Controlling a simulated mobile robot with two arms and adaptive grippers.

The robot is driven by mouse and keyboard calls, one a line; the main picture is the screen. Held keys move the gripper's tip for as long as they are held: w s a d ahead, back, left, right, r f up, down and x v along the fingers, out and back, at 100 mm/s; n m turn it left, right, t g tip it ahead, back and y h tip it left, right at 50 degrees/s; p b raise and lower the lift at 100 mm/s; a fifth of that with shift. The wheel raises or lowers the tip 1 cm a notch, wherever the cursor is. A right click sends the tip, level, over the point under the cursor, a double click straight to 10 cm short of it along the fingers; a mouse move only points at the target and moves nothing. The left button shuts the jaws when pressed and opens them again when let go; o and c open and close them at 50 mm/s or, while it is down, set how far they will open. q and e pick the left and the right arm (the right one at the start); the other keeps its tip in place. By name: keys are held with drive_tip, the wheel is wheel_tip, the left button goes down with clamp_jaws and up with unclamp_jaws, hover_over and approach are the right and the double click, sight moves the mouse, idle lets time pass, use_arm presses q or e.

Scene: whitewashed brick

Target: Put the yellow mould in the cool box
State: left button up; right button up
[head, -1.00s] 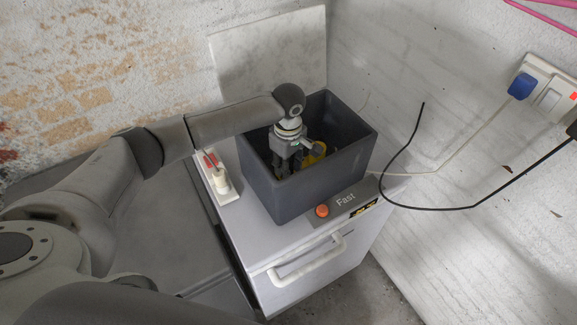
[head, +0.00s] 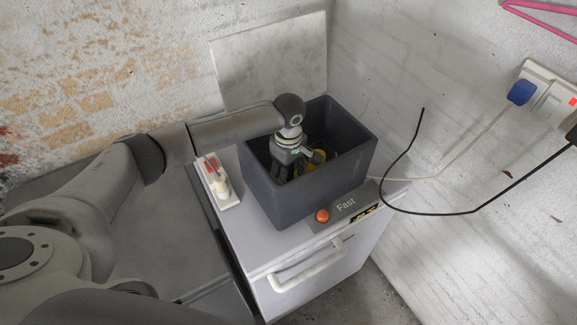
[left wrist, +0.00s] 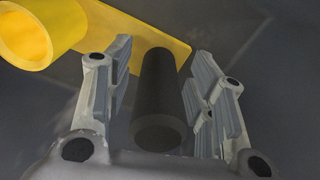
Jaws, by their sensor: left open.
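The yellow mould (head: 318,157) lies inside the dark grey open-topped box (head: 310,195), the only box in view. My left gripper (head: 282,172) reaches down into this box, just left of the mould, and hides part of it. In the left wrist view the mould (left wrist: 215,22) shows as a yellow ring at top left with a flat plate running right. My left gripper (left wrist: 165,85) is open there. A dark cylinder (left wrist: 160,100) sits between its fingers, with gaps on both sides. I cannot tell whether the cylinder belongs to the mould. My right gripper is not in view.
The box stands on a white cabinet (head: 310,255) with a handle, an orange button (head: 322,216) and a "Fast" label. A power strip (head: 218,182) lies left of the box. A black cable (head: 430,210) loops at the right. Walls close in behind and right.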

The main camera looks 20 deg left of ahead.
use_arm(q)
wheel_tip(320, 180, up, 11)
drive_tip(key=shift+r+b, duration=0.2)
drive_tip(key=shift+b, duration=0.8)
drive_tip(key=shift+r, duration=0.35)
drive_tip(key=shift+c, duration=0.2)
